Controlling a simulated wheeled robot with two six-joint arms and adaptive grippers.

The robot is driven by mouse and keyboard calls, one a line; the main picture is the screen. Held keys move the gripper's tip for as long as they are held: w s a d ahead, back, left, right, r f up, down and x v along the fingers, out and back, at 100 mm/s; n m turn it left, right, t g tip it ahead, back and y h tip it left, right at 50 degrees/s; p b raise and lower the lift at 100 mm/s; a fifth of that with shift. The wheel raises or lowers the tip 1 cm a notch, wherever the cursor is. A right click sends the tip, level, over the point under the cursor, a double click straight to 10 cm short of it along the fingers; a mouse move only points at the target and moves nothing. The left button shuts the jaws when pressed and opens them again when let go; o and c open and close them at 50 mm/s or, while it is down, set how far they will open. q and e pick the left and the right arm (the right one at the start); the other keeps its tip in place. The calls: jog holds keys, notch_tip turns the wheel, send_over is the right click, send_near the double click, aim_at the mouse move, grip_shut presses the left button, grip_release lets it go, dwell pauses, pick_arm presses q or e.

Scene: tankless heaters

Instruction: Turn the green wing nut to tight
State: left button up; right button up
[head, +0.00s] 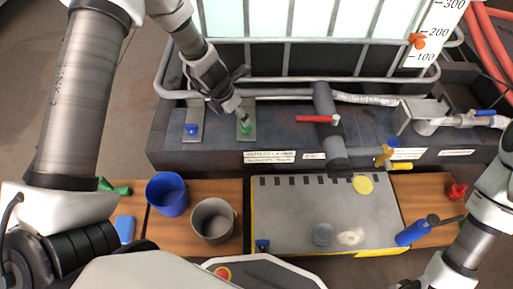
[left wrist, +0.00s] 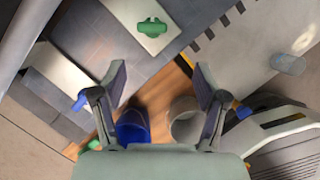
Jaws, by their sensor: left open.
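The green wing nut (head: 246,129) sits on a pale plate on the dark ledge of the unit, just below the tip of my left gripper (head: 240,114) in the head view. In the left wrist view the green wing nut (left wrist: 152,27) lies beyond the fingertips, near the top, with its wings roughly level across the picture. My left gripper (left wrist: 160,85) is open there, with nothing between its fingers. The head view does not clearly show whether a finger touches the nut. My right arm shows at the right edge; its gripper is not seen.
A blue wing nut (head: 191,129) is on a neighbouring plate to the left. A red-handled valve (head: 316,119) on a dark pipe stands to the right. Below are a blue cup (head: 167,194), a grey cup (head: 212,220) and a grey board (head: 290,205). A metal rail runs behind.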

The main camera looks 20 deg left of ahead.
pick_arm(q)
jog(key=shift+t, duration=0.3)
jog(key=b+x, duration=0.2)
jog(key=x, duration=0.1)
jog(key=b+x, duration=0.3)
jog(key=a+b+x, duration=0.1)
jog(key=b+x, duration=0.1)
jog(key=x, duration=0.2)
jog(key=shift+w, duration=0.35)
jog(key=shift+w+d+f+b, duration=0.15)
jog(key=shift+f+b, duration=0.1)
jog(key=shift+b, duration=0.1)
pick_arm(e)
notch_tip(320, 180, down, 10)
jog(key=shift+w+f, duration=0.15)
jog(key=shift+f, duration=0.1)
pick_arm(q)
jog(key=c, duration=1.2)
